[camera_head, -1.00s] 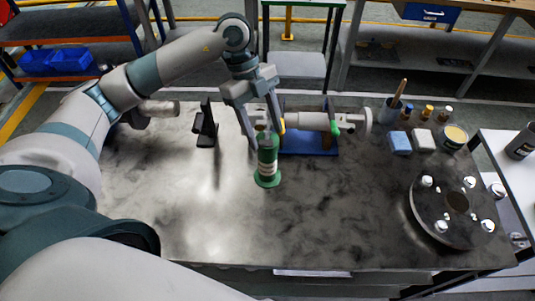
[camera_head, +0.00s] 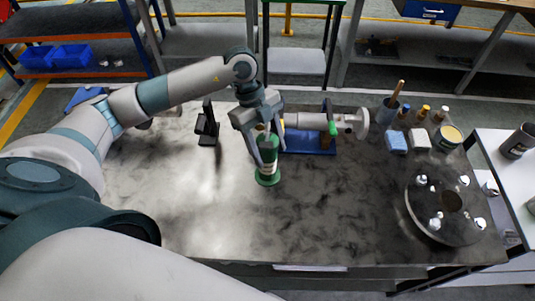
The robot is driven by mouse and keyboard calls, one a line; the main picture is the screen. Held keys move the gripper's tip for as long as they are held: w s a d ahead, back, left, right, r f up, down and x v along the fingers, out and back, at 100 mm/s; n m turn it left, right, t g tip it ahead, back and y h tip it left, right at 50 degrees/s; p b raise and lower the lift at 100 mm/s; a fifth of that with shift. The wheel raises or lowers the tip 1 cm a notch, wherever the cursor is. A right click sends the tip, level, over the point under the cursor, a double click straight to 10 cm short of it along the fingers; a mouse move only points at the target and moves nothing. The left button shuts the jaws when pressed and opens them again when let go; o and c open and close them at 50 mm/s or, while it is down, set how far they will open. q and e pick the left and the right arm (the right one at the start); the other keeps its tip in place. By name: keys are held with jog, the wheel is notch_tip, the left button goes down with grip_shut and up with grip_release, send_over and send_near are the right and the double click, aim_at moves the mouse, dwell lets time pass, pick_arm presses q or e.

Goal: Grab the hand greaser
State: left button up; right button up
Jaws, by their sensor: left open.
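The hand greaser (camera_head: 267,170) is a green upright cylinder with a pale label band and a round green foot. It stands on the dark marbled table (camera_head: 330,215) near the middle. My left gripper (camera_head: 267,153) comes down from above and behind it. Its fingers are open and lie to either side of the greaser's upper body. I cannot tell whether they touch it. The gripper hides part of the greaser's top. My right gripper is not in view.
Behind the greaser, a pale shaft part (camera_head: 345,124) rests on a blue stand (camera_head: 310,147). A black bracket (camera_head: 207,128) stands to the left. A round flange plate (camera_head: 448,207), sponges (camera_head: 397,143), bottles and a brush cup (camera_head: 386,113) are on the right. The table's front is clear.

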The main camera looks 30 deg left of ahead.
pick_arm(q)
jog(key=shift+x, duration=0.85)
jog(key=shift+d+f, duration=0.1)
jog(key=shift+f, duration=0.1)
jog(key=shift+r, duration=0.1)
grip_shut()
jog(key=shift+r, duration=0.1)
